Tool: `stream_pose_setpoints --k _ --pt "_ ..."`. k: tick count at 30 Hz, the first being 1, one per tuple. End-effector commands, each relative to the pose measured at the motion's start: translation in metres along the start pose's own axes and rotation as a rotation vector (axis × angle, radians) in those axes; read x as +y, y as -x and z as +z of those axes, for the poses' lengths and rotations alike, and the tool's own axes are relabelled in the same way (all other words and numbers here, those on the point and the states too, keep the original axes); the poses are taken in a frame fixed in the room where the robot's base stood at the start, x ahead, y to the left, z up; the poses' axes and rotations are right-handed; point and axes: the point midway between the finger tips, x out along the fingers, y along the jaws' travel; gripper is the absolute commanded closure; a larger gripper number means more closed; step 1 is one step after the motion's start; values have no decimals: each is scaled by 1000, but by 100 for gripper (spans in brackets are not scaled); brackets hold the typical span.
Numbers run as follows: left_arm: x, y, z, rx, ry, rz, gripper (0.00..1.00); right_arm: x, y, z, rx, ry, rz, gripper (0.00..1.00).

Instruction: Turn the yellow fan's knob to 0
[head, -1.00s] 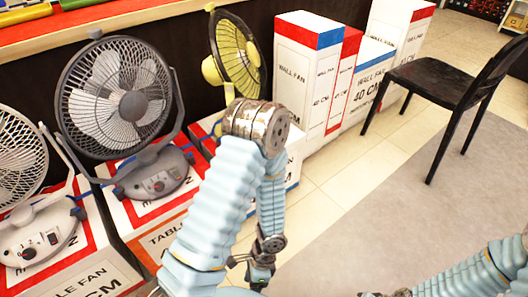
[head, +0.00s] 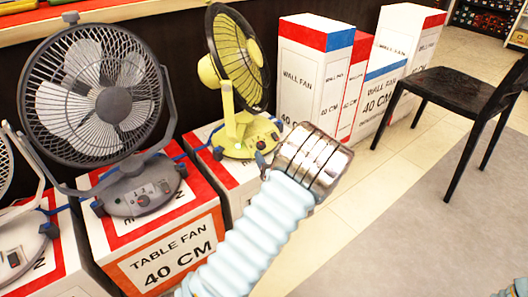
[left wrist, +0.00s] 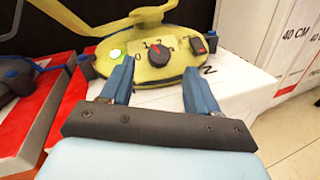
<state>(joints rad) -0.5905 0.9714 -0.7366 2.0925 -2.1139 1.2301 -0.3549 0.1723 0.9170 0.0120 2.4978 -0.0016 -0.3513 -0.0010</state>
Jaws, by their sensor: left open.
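The yellow fan (head: 229,48) stands on a white and red box beyond my left arm in the head view. Its yellow base (left wrist: 180,67) fills the upper middle of the left wrist view. The dark round knob (left wrist: 159,55) sits on this base among printed numbers; its exact setting is hard to read. My left gripper (left wrist: 155,76) is open and empty, its blue fingers pointing at the base on either side of the knob in the picture. I cannot tell whether they touch the base. My right gripper is out of view.
A lit green spot (left wrist: 115,55) and a dark switch (left wrist: 198,46) flank the knob. A grey fan (head: 100,95) stands left on a table fan box (head: 205,215). Tall wall fan boxes (head: 301,68) and a black chair (head: 455,90) stand right, with open floor before them.

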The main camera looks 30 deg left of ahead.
Motion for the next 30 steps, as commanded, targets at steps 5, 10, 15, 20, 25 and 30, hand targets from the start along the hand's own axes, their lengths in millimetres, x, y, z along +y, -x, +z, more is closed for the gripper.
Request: stream_pose_setpoints --k 5,10,15,20,25,30 --pt "0 -31 -2 1 2 2 40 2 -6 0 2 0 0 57" --pt "0 -45 -1 2 1 1 40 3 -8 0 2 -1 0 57" --pt "0 -48 0 2 1 0 40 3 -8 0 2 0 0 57" --pt "0 -47 0 2 1 0 44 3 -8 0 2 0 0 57" --pt "0 -47 -1 2 1 0 70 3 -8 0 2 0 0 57" --pt "0 -47 -1 3 1 0 96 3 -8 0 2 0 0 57"
